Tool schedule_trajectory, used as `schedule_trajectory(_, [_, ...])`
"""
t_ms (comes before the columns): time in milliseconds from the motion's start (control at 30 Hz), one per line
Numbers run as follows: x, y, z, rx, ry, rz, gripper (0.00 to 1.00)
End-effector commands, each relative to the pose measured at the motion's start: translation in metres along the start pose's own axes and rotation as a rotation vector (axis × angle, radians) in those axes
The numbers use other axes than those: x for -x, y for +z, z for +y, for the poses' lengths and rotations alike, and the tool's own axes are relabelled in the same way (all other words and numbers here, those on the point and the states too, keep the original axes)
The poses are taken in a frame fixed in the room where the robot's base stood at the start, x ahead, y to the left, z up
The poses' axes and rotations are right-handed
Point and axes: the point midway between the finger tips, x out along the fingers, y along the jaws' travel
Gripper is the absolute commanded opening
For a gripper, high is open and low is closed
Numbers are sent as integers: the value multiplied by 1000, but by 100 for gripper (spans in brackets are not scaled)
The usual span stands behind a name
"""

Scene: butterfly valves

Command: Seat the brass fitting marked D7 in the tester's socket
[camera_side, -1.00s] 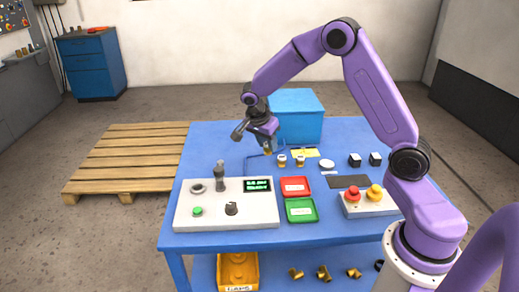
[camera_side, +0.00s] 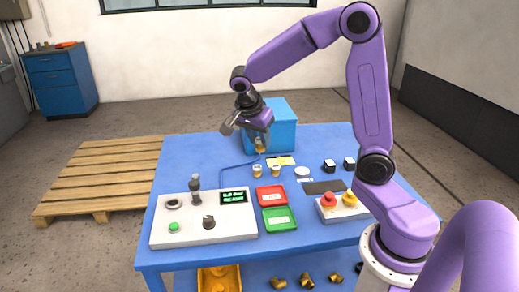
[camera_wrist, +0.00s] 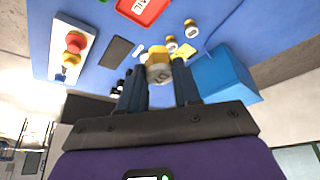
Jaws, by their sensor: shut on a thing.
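My gripper (camera_side: 259,140) is shut on a brass fitting (camera_side: 260,147), held above the table near the blue box. In the wrist view the fitting (camera_wrist: 158,66) sits between the two dark fingers, its pale end facing the camera; no mark on it is legible. Two similar brass fittings stand on the table, a left one (camera_side: 257,170) and a right one (camera_side: 274,170), with unreadable labels. The tester (camera_side: 222,231) is a pale box at the front left with a lit display (camera_side: 233,197). A dark ring (camera_side: 172,203) on its top looks like the socket, apart from my gripper.
A dark upright post (camera_side: 196,189) rises beside the ring. Red (camera_side: 271,195) and green (camera_side: 279,219) trays lie right of the tester. A button box (camera_side: 341,206), dark mat (camera_side: 324,187) and blue box (camera_side: 270,128) stand farther right or behind.

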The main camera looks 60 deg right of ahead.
Motion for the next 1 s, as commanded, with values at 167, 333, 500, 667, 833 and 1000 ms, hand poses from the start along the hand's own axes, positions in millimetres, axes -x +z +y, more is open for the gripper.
schedule_trajectory(167, [8, 22, -34, 69, -27, -3, 0])
schedule_trajectory(333, [20, 47, -71, 148, -58, -5, 0])
schedule_trajectory(500, [36, 86, -117, 255, -104, -6, 0])
schedule_trajectory(667, [49, 120, -150, 346, -141, -5, 0])
schedule_trajectory(833, [59, 146, -172, 414, -170, -3, 0])
schedule_trajectory(1000, [65, 168, -187, 467, -191, -1, 0])
